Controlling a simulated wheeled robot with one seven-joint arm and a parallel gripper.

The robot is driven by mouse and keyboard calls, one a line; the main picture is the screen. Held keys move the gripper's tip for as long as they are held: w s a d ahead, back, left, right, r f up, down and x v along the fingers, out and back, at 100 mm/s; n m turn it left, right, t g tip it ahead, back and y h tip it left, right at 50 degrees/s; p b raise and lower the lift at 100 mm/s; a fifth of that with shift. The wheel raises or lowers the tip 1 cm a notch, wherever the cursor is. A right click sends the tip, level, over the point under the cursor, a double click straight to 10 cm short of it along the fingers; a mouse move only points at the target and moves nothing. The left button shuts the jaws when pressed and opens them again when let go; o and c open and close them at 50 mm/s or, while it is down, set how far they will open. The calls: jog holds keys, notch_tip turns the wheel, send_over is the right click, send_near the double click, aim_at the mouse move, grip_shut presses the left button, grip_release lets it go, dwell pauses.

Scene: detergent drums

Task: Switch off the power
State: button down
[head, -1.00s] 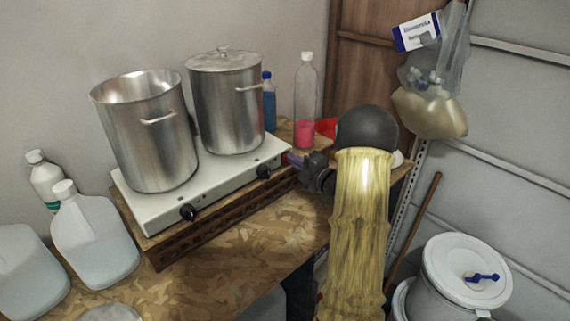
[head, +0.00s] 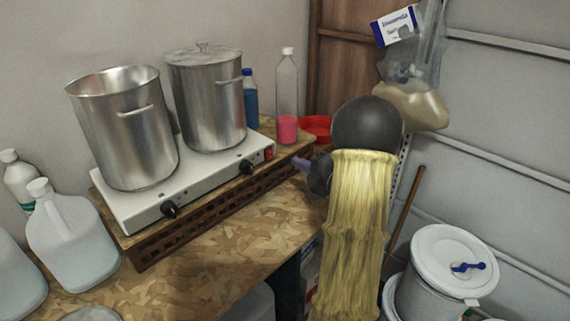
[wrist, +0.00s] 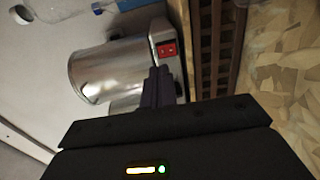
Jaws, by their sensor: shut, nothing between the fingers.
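The white two-burner hot plate (head: 190,185) stands on a raised wooden rack on the chipboard bench. Its red power switch (head: 269,153) is on the right end of the front, beside a black knob. The switch also shows in the wrist view (wrist: 167,49), lit red with small marks; I cannot tell its position for sure. My gripper (head: 301,164) is shut and empty, to the right of the switch with a clear gap. In the wrist view its closed fingertips (wrist: 157,74) point toward the switch end and appear just below it.
Two steel pots, an open one (head: 125,130) and a lidded one (head: 208,100), stand on the hot plate. Behind are a blue bottle (head: 250,100), a pink-filled bottle (head: 287,100) and a red bowl (head: 316,126). White jugs (head: 70,240) stand at left.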

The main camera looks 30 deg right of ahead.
jog(key=v, duration=0.1)
jog(key=b+v, duration=0.1)
jog(key=v, duration=0.3)
jog(key=shift+s+a, duration=0.2)
jog(key=shift+d, duration=0.1)
jog(key=w+a+f+m+g+h+p, duration=0.2)
jog(key=w+a+m+g+h, duration=0.3)
jog(key=a+m, duration=0.55)
jog(key=s+a+f+m+g, duration=0.2)
jog(key=s+a+m+g, duration=0.2)
jog(key=s+a, duration=0.4)
jog(key=s+a+f+m+g+y+p, duration=0.1)
jog(key=s+a+f+m+g, duration=0.1)
jog(key=s+a+m+g, duration=0.3)
jog(key=s+a+m, duration=0.1)
jog(key=s+a, duration=0.3)
jog(key=a, duration=0.1)
jog(key=shift+s+a+f, duration=0.15)
jog(key=shift+a+f, duration=0.15)
jog(key=shift+a, duration=0.1)
